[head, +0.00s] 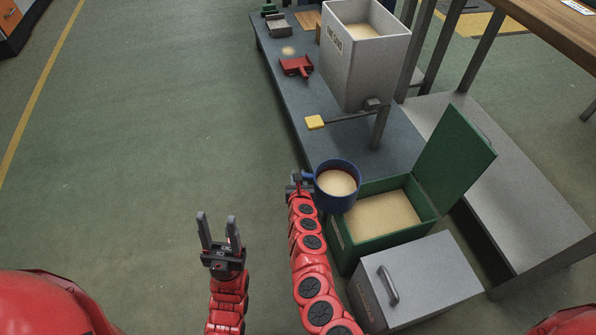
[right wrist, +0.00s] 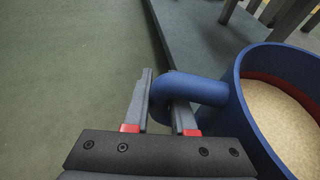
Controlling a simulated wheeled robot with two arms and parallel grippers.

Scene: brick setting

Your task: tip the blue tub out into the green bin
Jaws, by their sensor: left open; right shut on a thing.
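The blue tub (head: 336,196) is full of pale grain-like material and sits upright, held by its handle at the left edge of the green bin. My right gripper (head: 300,178) is shut on the tub's handle (right wrist: 190,88); the tub's rim and fill also show in the right wrist view (right wrist: 238,100). The green bin (head: 345,251) is open, with its lid (head: 455,155) tilted up at the right, and holds the same pale material. The tub overlaps the bin's back left corner in the head view. My left gripper (head: 219,232) is open and empty over the floor, left of the bin.
A grey box with a handle (head: 425,280) stands in front of the bin. Metal shelving stands at right. Floor on the left is clear.

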